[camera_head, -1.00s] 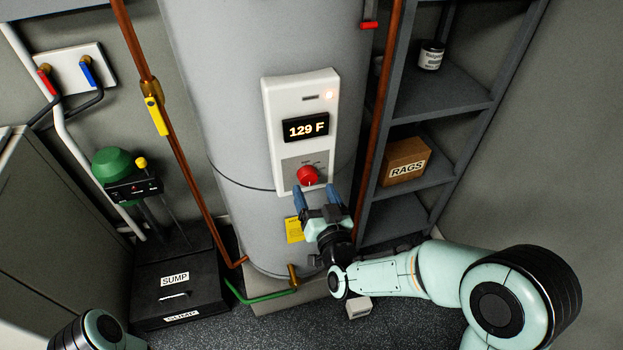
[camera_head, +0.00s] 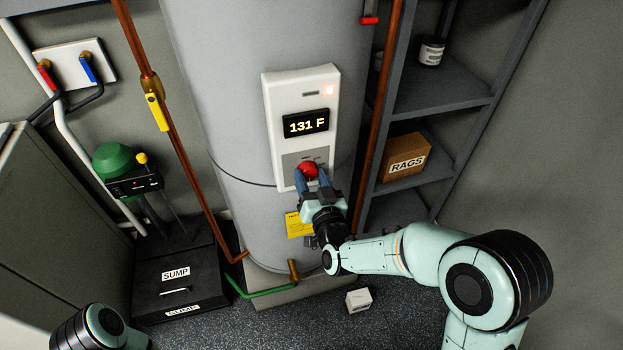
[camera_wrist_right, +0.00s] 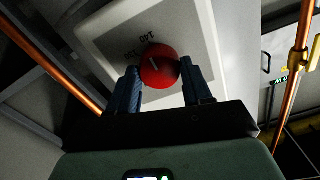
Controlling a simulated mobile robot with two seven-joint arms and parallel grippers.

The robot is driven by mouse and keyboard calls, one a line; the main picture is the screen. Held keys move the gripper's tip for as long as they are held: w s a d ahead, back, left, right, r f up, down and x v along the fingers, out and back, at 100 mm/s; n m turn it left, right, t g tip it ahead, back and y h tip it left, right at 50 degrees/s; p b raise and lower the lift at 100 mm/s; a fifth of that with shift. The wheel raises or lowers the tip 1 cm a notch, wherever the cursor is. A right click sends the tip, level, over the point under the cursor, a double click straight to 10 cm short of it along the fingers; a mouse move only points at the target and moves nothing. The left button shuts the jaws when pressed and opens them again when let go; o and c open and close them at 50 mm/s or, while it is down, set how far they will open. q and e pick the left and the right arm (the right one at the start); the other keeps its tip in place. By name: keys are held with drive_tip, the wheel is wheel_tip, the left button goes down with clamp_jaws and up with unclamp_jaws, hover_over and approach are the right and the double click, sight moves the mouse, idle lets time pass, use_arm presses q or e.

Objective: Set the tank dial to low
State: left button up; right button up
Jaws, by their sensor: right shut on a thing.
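The tank (camera_head: 228,110) is a tall grey cylinder with a white control panel (camera_head: 273,90) on its front. The panel's display (camera_head: 306,124) reads 131 F, and a small light glows above it. The red dial (camera_head: 309,169) sits low on the panel. My right gripper (camera_head: 311,178) is shut on the dial, one blue finger on each side. In the right wrist view the dial (camera_wrist_right: 160,66) shows between the fingertips, with a pale pointer line and partly hidden lettering beside it. My left gripper is out of view; only part of my left arm shows at the bottom left.
A grey shelf (camera_head: 442,92) with a RAGS box (camera_head: 404,160) stands right of the tank. Copper pipes (camera_head: 178,165) run on both sides. A black sump box (camera_head: 180,280) is at the lower left. A small white box (camera_head: 359,300) lies on the floor.

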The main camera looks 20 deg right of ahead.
drive_tip(key=shift+n, duration=0.3)
drive_tip(key=n+b, duration=0.1)
drive_tip(key=n, duration=0.1)
drive_tip(key=shift+n, duration=0.3)
drive_tip(key=n, duration=0.2)
drive_tip(key=shift+n+b, duration=0.3)
drive_tip(key=shift+n, duration=0.1)
drive_tip(key=n, duration=0.3)
drive_tip(key=shift+n, duration=0.3)
drive_tip(key=n, duration=0.4)
drive_tip(key=shift+n+p, duration=0.3)
drive_tip(key=n, duration=0.3)
drive_tip(key=shift+n+p, duration=0.3)
drive_tip(key=shift+p, duration=0.1)
drive_tip(key=n+p, duration=0.1)
drive_tip(key=n, duration=0.2)
drive_tip(key=shift+n, duration=0.3)
drive_tip(key=n+p, duration=0.1)
drive_tip(key=n, duration=0.4)
drive_tip(key=shift+f, duration=0.1)
drive_tip(key=shift+n, duration=0.3)
